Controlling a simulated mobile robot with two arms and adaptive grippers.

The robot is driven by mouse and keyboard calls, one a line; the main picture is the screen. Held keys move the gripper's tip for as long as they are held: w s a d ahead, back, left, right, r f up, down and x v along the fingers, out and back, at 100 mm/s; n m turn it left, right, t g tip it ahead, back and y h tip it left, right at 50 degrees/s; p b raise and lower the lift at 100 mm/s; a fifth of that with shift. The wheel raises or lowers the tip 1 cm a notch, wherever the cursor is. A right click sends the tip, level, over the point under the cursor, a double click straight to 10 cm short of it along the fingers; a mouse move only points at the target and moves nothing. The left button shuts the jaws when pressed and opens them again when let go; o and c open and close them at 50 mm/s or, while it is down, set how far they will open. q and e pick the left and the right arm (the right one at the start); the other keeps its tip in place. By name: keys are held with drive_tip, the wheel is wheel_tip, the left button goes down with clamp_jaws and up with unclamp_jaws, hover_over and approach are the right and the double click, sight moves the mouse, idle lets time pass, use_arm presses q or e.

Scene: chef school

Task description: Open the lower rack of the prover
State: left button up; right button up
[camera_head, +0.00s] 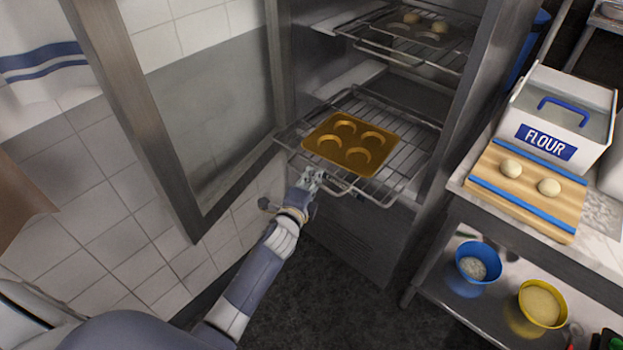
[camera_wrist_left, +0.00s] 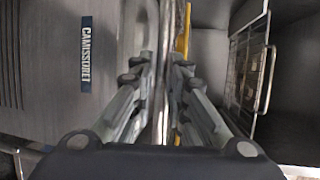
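The prover (camera_head: 350,240) stands with its door open to the left. Its lower rack (camera_head: 408,160) is a wire shelf that juts out past the front of the cabinet. A golden tray (camera_head: 328,152) with several round hollows lies on this rack. My left gripper (camera_head: 313,181) is at the rack's front edge, below the tray's near side. In the left wrist view, the fingers (camera_wrist_left: 162,70) lie on both sides of the rack's front bar (camera_wrist_left: 162,105) and look closed on it. My right gripper is not in view.
The upper rack (camera_head: 378,50) with a dough tray sits inside the prover. The open glass door (camera_head: 215,110) is left of my arm. At right, a table (camera_head: 470,205) bears a flour bin (camera_head: 575,100) and a dough board (camera_head: 535,207), with bowls below. The floor (camera_head: 315,300) in front looks clear.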

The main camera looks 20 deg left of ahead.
use_arm(q)
drive_tip(key=shift+o, duration=0.2)
drive_tip(key=s+r, duration=0.2)
drive_tip(key=s, duration=0.9)
drive_tip(key=shift+s+d, duration=0.3)
drive_tip(key=shift+s, duration=0.1)
drive_tip(key=s+d+f+n+g+h, duration=0.1)
drive_tip(key=s+f+n+g, duration=0.4)
drive_tip(key=f, duration=1)
drive_tip(key=s+d+f+n+g, duration=0.1)
drive_tip(key=s+f+n+g, duration=0.1)
drive_tip(key=s+f, duration=0.95)
drive_tip(key=s+a+f+n+g, duration=0.1)
drive_tip(key=s+f+n+g, duration=0.3)
drive_tip(key=s+f, duration=0.6)
drive_tip(key=s+a+f+n+g, duration=0.2)
drive_tip(key=s+f+n+g, duration=0.2)
drive_tip(key=s+f, duration=0.7)
drive_tip(key=s, duration=0.6)
drive_tip(key=shift+n, duration=0.4)
